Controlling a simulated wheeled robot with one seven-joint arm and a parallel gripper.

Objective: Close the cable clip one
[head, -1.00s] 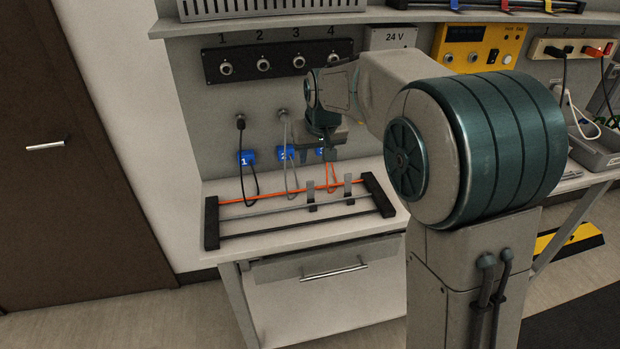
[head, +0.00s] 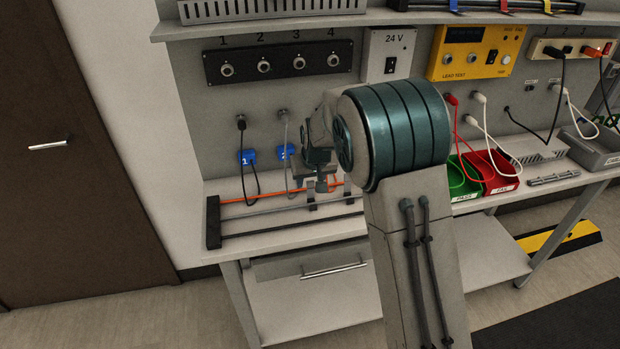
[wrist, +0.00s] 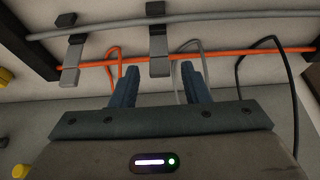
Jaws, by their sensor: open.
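Two grey cable clips sit on the cable rack; in the wrist view one (wrist: 158,45) is in the middle, ahead of the gap between my fingers, and the other (wrist: 72,52) is to the left. I cannot tell which is clip one. An orange cable (wrist: 240,56) and a grey cable (wrist: 230,15) run across by the clips. My gripper (wrist: 159,68) is open and empty, its fingers apart on either side of the middle clip's line. In the head view my gripper (head: 322,186) is low over the rack, and my arm hides part of the rack and clips.
The rack's black left end bar (head: 213,222) stands on the bench. Blue numbered tags (head: 247,157) and hanging cables are behind it, below the numbered socket panel (head: 280,62). Green (head: 462,178) and red (head: 490,170) bins are to the right.

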